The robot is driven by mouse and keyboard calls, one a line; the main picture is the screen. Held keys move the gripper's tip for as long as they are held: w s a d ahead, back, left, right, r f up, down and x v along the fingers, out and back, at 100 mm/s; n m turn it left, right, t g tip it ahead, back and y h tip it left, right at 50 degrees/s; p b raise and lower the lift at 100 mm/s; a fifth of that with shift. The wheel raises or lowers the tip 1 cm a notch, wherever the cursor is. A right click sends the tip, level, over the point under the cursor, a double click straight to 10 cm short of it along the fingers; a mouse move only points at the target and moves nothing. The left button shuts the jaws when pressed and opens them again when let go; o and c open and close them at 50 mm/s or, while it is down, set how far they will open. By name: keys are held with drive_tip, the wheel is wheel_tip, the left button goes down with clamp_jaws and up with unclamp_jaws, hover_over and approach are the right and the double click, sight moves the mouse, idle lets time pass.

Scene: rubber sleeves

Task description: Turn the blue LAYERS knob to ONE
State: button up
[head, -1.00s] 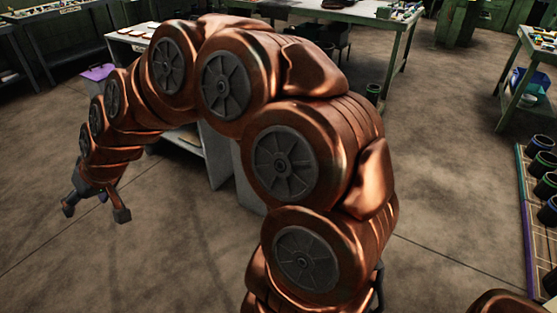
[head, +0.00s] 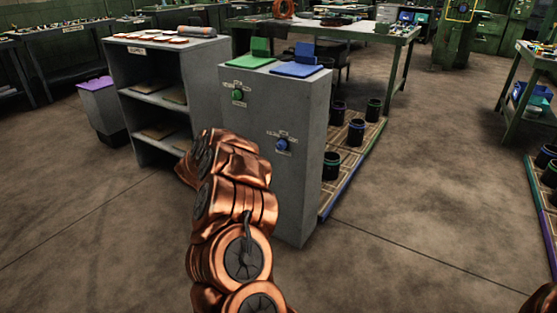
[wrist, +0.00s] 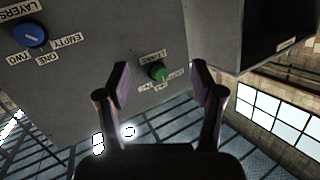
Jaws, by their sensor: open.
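The blue LAYERS knob (head: 283,144) is on the front of a tall grey cabinet (head: 300,195). It also shows at the upper left of the wrist view (wrist: 29,35), with labels LAYERS, EMPTY, ONE and TWO around it. A pale mark shows on the knob, but I cannot tell surely which label it points at. My gripper (wrist: 160,84) is open and empty in the wrist view, its fingers apart from the blue knob. A green knob (wrist: 157,72) appears between the fingertips, beyond them. In the head view my arm hides the gripper.
A green pad (head: 250,62) and a blue pad (head: 296,70) lie on the cabinet top. A grey shelf unit (head: 205,75) stands to the left, with a purple-lidded bin (head: 97,84) beside it. Dark pots (head: 355,132) stand on a rack to the right.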

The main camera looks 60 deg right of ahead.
drive_tip(key=s+d+f+m+g+h+b, duration=0.2)
drive_tip(key=s+d+f+g+h, duration=0.15)
drive_tip(key=s+d+f, duration=0.35)
drive_tip(key=m+g+b, duration=0.1)
drive_tip(key=m+g, duration=0.1)
drive_tip(key=g, duration=0.2)
approach(279, 147)
drive_tip(key=d, duration=0.2)
drive_tip(key=shift+n+h, duration=0.3)
drive_tip(key=shift+h, duration=0.05)
drive_tip(key=shift+d+f+b, duration=0.2)
drive_tip(key=shift+d+b, duration=0.35)
drive_tip(key=shift+d, duration=1.3)
drive_tip(key=shift+d+f+b, duration=0.15)
drive_tip(key=shift+d+b, duration=0.4)
drive_tip(key=shift+d, duration=1.35)
drive_tip(key=c, duration=1.2)
drive_tip(key=shift+o, duration=0.2)
